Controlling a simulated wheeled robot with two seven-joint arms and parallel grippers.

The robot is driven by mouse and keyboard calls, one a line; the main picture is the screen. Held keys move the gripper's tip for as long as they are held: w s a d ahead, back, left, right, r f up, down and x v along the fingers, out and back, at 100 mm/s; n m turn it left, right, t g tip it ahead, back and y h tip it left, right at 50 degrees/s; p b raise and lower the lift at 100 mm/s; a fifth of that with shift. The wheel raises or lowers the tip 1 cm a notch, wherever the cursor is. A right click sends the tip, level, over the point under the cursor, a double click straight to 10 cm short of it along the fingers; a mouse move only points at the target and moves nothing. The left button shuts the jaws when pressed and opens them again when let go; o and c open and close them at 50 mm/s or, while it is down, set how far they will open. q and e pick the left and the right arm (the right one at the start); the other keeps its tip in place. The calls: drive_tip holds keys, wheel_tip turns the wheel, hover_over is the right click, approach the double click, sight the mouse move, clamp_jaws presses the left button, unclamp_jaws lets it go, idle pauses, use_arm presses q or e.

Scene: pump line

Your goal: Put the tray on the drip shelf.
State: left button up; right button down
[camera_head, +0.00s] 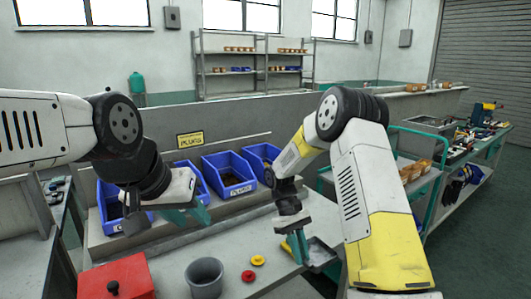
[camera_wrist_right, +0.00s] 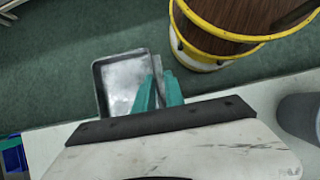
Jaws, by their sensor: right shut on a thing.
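The tray (camera_head: 321,254) is a small grey, shallow, rectangular tray at the front right of the bench in the head view. In the right wrist view the tray (camera_wrist_right: 120,84) shows its empty inside, out past the bench edge with the green floor below. My right gripper (camera_head: 299,247) is shut on the tray's side; its teal fingers (camera_wrist_right: 159,91) are at the rim. My left gripper (camera_head: 188,216) is above the bench by the blue bins, its teal fingers apart and nothing seen between them. I cannot pick out the drip shelf for certain.
On the bench (camera_head: 225,252) are a red box (camera_head: 122,274), a grey cup (camera_head: 204,280), a yellow plug (camera_head: 258,260) and a red plug (camera_head: 248,275). Blue bins (camera_head: 229,174) line the back. A yellow-rimmed, brown-topped round thing (camera_wrist_right: 228,28) stands near the tray. A teal cart (camera_head: 410,150) is right.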

sight(316, 262)
drive_tip(key=d+m+y, duration=0.1)
drive_tip(key=m, duration=0.1)
drive_tip(key=d+m+y, duration=0.1)
drive_tip(key=d+m, duration=0.1)
drive_tip(key=d+m+g+y, duration=0.1)
drive_tip(key=m, duration=0.1)
drive_tip(key=shift+d+f+m, duration=0.3)
drive_tip(key=shift+d, duration=0.1)
